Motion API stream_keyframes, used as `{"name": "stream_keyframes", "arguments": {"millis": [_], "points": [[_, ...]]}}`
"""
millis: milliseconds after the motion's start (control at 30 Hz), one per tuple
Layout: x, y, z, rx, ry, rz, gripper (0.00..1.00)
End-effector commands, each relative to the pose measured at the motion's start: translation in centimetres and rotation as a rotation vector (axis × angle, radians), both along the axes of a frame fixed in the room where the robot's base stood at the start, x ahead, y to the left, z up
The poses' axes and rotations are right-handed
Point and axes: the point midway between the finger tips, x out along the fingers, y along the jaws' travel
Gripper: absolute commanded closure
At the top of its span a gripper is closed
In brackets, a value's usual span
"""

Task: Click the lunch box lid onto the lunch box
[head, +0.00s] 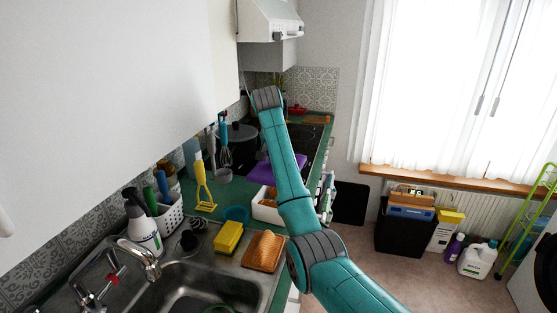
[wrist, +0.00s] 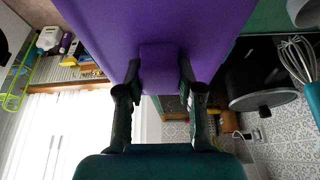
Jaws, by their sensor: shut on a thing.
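The purple lunch box lid (head: 257,172) shows on both sides of my arm in the head view, over the green counter and beyond the lunch box. The lunch box (head: 267,215) is white, open at the top, with brownish food inside; my arm hides its right part. In the wrist view my gripper (wrist: 160,78) is shut on a tab at the edge of the purple lid (wrist: 165,25), which fills the upper middle. My gripper is hidden behind my arm in the head view. The lunch box is not visible in the wrist view.
A sink (head: 205,285) lies in front, with a bread loaf on a board (head: 266,250) and a yellow sponge (head: 228,237) beside it.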

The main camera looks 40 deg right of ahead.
Motion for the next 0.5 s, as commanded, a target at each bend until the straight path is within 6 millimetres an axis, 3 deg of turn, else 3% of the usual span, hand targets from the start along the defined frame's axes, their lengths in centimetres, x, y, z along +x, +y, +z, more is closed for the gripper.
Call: {"name": "stream_keyframes", "arguments": {"millis": [500], "points": [[0.0, 0.0, -3.2, 0.0, 0.0, 0.001, 1.0]]}}
